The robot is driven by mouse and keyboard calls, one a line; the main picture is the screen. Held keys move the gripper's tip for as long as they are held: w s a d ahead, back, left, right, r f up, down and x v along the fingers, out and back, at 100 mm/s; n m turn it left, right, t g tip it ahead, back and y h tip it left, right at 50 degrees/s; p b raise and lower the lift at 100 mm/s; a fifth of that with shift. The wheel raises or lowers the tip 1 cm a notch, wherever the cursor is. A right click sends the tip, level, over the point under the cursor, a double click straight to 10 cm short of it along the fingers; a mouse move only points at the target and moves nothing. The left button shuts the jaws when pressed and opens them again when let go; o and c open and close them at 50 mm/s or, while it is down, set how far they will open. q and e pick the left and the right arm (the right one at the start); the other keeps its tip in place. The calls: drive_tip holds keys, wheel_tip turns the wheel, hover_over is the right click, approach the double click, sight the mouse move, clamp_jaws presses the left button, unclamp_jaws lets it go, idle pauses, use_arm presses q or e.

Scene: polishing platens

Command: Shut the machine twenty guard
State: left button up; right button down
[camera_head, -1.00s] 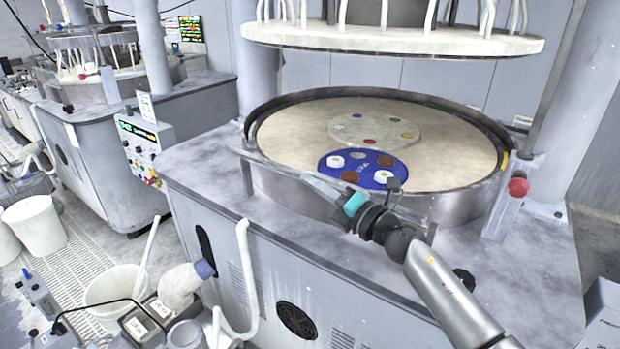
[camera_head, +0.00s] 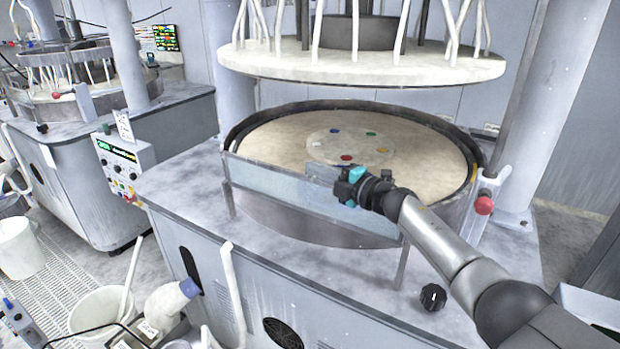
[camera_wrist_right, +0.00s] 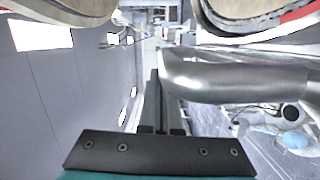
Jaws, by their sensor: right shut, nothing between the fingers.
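The machine guard (camera_head: 275,190) is a clear, bluish panel along the front of the round platen (camera_head: 285,135). It stands raised in front of the platen rim, its top edge about level with the rim. I cannot tell whether it is fully upright. My right gripper (camera_head: 322,173) is shut and empty at the upper edge of the panel, near its middle; contact is unclear. Its dark finger mount (camera_wrist_right: 160,152) fills the bottom of the right wrist view, where the guard cannot be made out clearly. My left gripper is out of view.
A white upper plate (camera_head: 360,70) with hanging hoses is above the platen. A red button (camera_head: 484,205) is on the right bracket, and a black knob (camera_head: 433,297) on the machine top. A control box (camera_head: 122,160) stands at the left corner. Buckets (camera_head: 100,312) stand on the floor.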

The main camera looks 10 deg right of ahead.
drive_tip(key=shift+w+d+r+m, duration=0.1)
drive_tip(key=shift+w+d+m, duration=0.2)
drive_tip(key=shift+w+m, duration=0.15)
idle(0.4)
